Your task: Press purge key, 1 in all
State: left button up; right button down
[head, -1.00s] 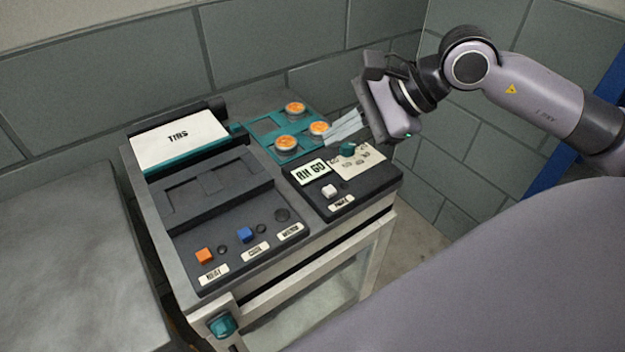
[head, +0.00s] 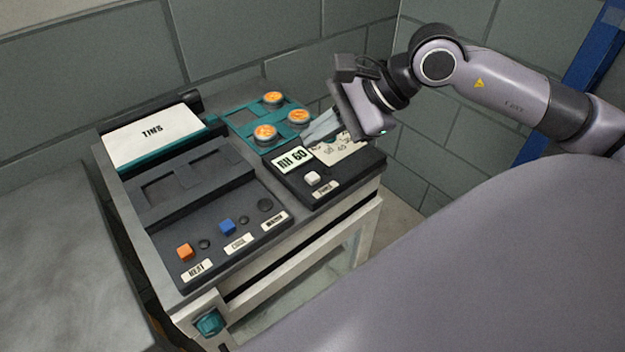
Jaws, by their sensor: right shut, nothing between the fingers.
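The purge key is a small white block (head: 312,178) on the dark right-hand panel of the machine, with a label (head: 326,190) in front of it that seems to read PURGE. Behind it a display (head: 292,160) reads RH 60. My right gripper (head: 307,139) is shut and empty, its pale fingers pointing left and down over the back of this panel, behind and apart from the key. The fingers hide part of the pale scale plate (head: 341,150) and its knob. My left gripper is not in view.
An orange key (head: 185,252) and a blue key (head: 227,226) sit on the left panel. A teal tray (head: 237,125) with orange-topped tins (head: 265,133) lies behind the display. A TINS box (head: 152,140) stands at the back left. Block walls close off the rear.

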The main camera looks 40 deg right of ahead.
aim_at(318, 177)
notch_tip(318, 177, down, 5)
jog(key=b, duration=0.3)
jog(key=shift+f+b, duration=0.15)
jog(key=shift+b, duration=0.3)
dwell(0.8)
dwell(0.7)
jog(key=shift+f+b, duration=0.45)
jog(key=shift+b, duration=0.25)
